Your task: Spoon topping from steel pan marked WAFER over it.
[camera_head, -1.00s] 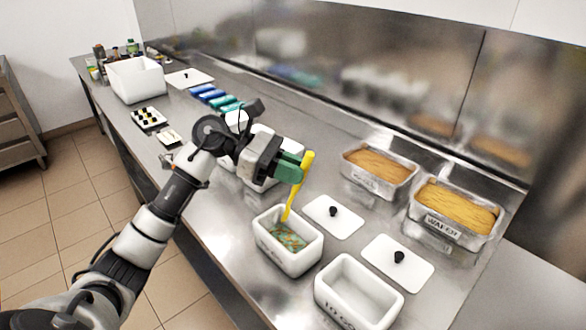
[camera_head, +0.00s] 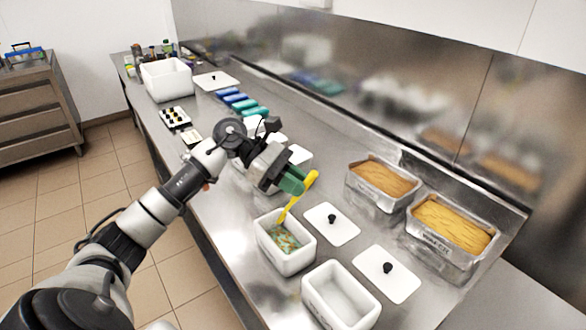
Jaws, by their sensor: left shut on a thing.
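The steel pan marked WAFER (camera_head: 433,243) stands at the right of the counter, filled with a golden-yellow topping. My left gripper (camera_head: 298,183) is shut on a yellow spoon (camera_head: 296,198), holding it tilted, its lower end at a white tub (camera_head: 291,262) with speckled green and orange contents. Whether the spoon's tip touches the contents is hard to tell. The left gripper is well to the left of the WAFER pan. My right gripper is not in view.
A second steel pan (camera_head: 353,185) with a browner topping stands beside the WAFER pan. An empty white tub (camera_head: 312,298) is at the front. White lids with black knobs lie on the counter (camera_head: 331,236) and (camera_head: 400,287). Blue and green items (camera_head: 240,102) lie farther back.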

